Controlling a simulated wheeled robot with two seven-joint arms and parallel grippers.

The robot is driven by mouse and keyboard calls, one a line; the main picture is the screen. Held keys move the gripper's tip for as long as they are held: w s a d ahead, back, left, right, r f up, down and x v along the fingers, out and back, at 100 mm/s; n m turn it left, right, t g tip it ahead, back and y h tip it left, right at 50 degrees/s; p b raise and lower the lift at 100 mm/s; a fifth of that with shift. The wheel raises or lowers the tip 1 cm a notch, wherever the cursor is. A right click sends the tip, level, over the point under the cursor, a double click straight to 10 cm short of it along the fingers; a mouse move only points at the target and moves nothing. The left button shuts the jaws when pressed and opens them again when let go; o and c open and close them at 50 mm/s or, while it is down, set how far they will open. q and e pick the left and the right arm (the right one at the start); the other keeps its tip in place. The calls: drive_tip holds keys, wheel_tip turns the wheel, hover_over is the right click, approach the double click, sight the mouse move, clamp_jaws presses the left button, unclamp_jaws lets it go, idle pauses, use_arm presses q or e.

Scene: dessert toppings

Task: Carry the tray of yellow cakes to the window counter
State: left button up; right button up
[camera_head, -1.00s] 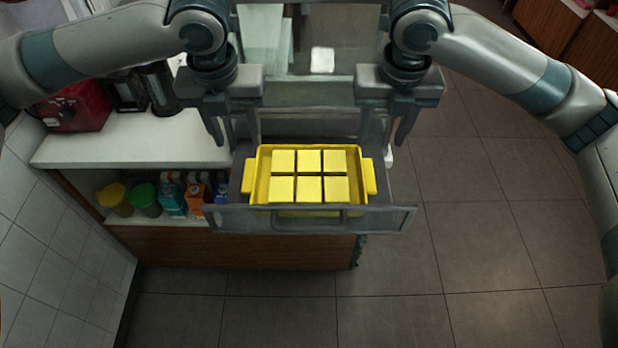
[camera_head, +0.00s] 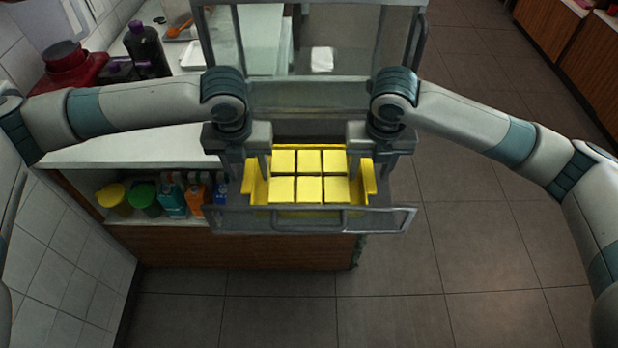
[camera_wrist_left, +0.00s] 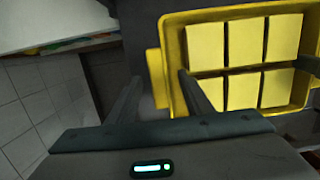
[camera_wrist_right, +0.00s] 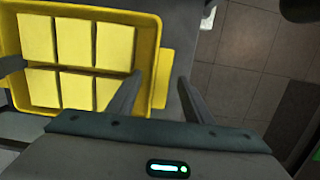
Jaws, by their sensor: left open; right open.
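The yellow tray (camera_head: 259,190) holds several square yellow cakes (camera_head: 310,188) in two rows. It sits level in a pulled-out grey metal drawer (camera_head: 390,218). My left gripper (camera_head: 246,172) is open at the tray's left handle; in the left wrist view that handle (camera_wrist_left: 154,80) shows between the fingers (camera_wrist_left: 159,78). My right gripper (camera_head: 372,168) is open at the right handle; in the right wrist view that handle (camera_wrist_right: 163,80) shows between its fingers (camera_wrist_right: 159,79). I cannot tell whether any finger touches the tray. The grippers partly hide its back corners.
The glass-sided cabinet (camera_head: 330,95) stands behind the drawer. A white counter (camera_head: 130,150) at left carries a red appliance (camera_head: 70,70) and a dark bottle (camera_head: 147,50). Cartons and tubs (camera_head: 145,198) stand on the shelf below. The tiled floor (camera_head: 480,260) is clear at right.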

use_arm(q)
drive_tip(key=shift+c, duration=0.3)
use_arm(e)
drive_tip(key=shift+f, duration=0.1)
drive_tip(key=shift+c, duration=0.3)
use_arm(q)
clamp_jaws()
use_arm(e)
clamp_jaws()
use_arm(q)
drive_tip(key=shift+w+r, duration=0.1)
